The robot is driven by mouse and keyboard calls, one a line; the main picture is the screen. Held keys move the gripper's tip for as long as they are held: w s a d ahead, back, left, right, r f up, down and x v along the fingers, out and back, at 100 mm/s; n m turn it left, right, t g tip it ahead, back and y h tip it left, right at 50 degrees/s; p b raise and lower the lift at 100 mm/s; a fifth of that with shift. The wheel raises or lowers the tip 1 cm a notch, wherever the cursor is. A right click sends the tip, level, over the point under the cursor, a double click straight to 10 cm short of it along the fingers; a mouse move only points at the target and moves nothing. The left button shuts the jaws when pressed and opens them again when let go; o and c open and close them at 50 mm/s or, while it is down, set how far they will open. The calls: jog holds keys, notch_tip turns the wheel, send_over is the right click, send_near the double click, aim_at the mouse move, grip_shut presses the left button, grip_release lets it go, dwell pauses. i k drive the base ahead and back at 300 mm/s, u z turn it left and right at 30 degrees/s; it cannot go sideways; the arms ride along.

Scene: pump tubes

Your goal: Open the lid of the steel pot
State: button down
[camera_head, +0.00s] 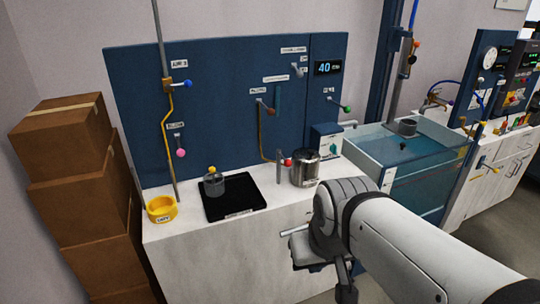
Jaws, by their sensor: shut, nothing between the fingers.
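The steel pot (305,169) stands on the white counter, near its back edge and right of the black plate. It is a shiny cylinder, and its top looks dark. I cannot tell from this view how its lid sits. A short post with a red knob (286,162) stands just left of the pot. My gripper (345,290) hangs at the bottom of the view, in front of the counter, below and right of the pot and apart from it. It is shut and empty. My arm hides the counter's right front part.
A black plate (240,204) bears a small glass vessel with a yellow knob (212,182). A blue panel (135,100) with levers rises behind. A glass tank (400,165) stands right. Cardboard boxes (75,190) are stacked left.

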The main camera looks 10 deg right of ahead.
aim_at(306, 160)
jog(key=u, duration=0.05)
jog(key=i, duration=1)
jog(key=u, duration=0.05)
